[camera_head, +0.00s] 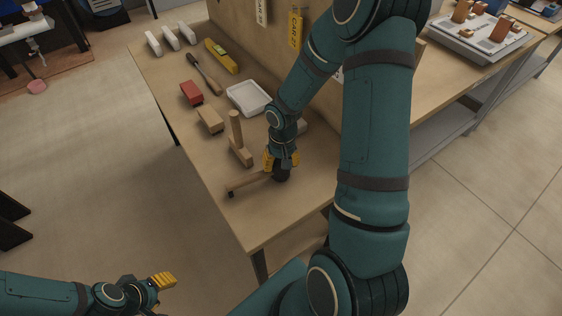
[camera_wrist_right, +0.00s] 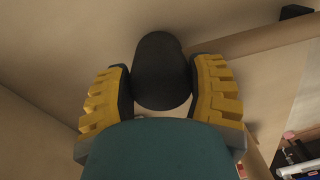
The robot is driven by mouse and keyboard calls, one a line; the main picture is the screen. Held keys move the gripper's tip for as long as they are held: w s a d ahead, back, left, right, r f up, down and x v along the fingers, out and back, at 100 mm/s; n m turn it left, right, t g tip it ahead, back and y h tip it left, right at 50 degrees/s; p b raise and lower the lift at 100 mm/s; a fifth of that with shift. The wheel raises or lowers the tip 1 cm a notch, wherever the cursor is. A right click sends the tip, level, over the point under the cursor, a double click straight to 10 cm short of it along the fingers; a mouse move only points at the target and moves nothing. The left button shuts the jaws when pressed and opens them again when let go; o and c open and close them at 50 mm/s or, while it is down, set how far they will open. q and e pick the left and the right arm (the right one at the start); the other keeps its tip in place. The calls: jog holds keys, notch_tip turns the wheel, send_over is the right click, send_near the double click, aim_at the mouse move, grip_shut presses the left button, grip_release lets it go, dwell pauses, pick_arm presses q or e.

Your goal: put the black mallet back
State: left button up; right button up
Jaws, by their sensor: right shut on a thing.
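The black mallet's dark head (camera_head: 282,175) is between the yellow fingers of my right gripper (camera_head: 281,161), near the right front end of the bench. Its wooden handle (camera_head: 247,184) points left to a dark end. In the right wrist view the black head (camera_wrist_right: 162,72) sits between both yellow fingers (camera_wrist_right: 160,95), and the handle runs off to the right. I cannot tell whether the mallet touches the bench. My left gripper (camera_head: 161,283) is low at the left, off the bench; its opening is unclear.
On the wooden bench (camera_head: 262,226), a wooden upright piece (camera_head: 236,132) stands close behind the handle. A white tray (camera_head: 247,98), red block (camera_head: 191,92), wooden block (camera_head: 209,119), dark-handled tool (camera_head: 204,74) and yellow level (camera_head: 221,56) lie farther back. The bench's front corner is clear.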

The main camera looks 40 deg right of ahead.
jog(key=shift+f, duration=0.2)
dwell(0.5)
jog(key=o, duration=1.2)
notch_tip(320, 180, up, 12)
jog(key=shift+d, duration=0.2)
jog(key=shift+s, duration=0.1)
